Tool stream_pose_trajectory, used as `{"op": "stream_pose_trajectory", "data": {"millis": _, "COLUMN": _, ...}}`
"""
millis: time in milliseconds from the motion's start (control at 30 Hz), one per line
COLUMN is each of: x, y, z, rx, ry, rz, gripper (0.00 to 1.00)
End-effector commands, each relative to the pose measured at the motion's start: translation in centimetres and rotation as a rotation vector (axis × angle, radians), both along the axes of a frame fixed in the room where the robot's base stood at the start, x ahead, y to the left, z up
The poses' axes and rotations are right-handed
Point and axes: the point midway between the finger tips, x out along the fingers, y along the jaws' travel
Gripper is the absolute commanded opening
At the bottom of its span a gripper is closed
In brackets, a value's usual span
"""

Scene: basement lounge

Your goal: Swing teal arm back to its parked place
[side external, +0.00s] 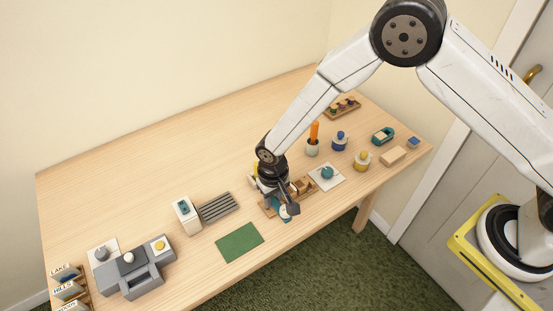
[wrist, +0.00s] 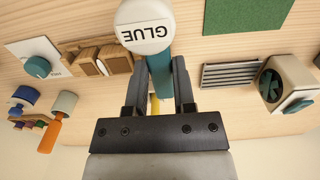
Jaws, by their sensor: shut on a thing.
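The teal arm (wrist: 159,78) shows in the wrist view as a teal bar ending in a white round cap (wrist: 144,27) marked GLUE. My gripper (wrist: 158,88) has a dark finger on each side of the bar and is shut on it. In the side view my gripper (side external: 275,192) is low over the front part of the table, at a wooden stand (side external: 268,209). The teal arm (side external: 285,216) shows only in part there, under the gripper. The rest of the stand and the arm's pivot are largely hidden by my gripper.
A green mat (side external: 239,242) and a grey slatted rack (side external: 218,207) lie to the left. A white box (side external: 187,214) stands beside the rack. A teal knob (side external: 327,172) on a white card sits close on the right, with an orange-handled tool (side external: 314,132) behind. The table's back left is clear.

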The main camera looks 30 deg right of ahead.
Motion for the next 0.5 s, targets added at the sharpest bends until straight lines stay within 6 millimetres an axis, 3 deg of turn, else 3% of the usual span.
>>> {"op": "stream_pose_trajectory", "data": {"millis": 300, "x": 0.10, "y": 0.11, "z": 0.07, "rx": 0.003, "ry": -0.003, "rz": -0.008, "gripper": 0.00}}
{"op": "stream_pose_trajectory", "data": {"millis": 333, "x": 0.10, "y": 0.11, "z": 0.07, "rx": 0.003, "ry": -0.003, "rz": -0.008, "gripper": 0.41}}
{"op": "stream_pose_trajectory", "data": {"millis": 400, "x": 0.09, "y": 0.11, "z": 0.06, "rx": 0.003, "ry": -0.003, "rz": -0.007, "gripper": 0.64}}
{"op": "stream_pose_trajectory", "data": {"millis": 500, "x": 0.07, "y": 0.08, "z": 0.05, "rx": 0.003, "ry": -0.002, "rz": -0.006, "gripper": 0.68}}
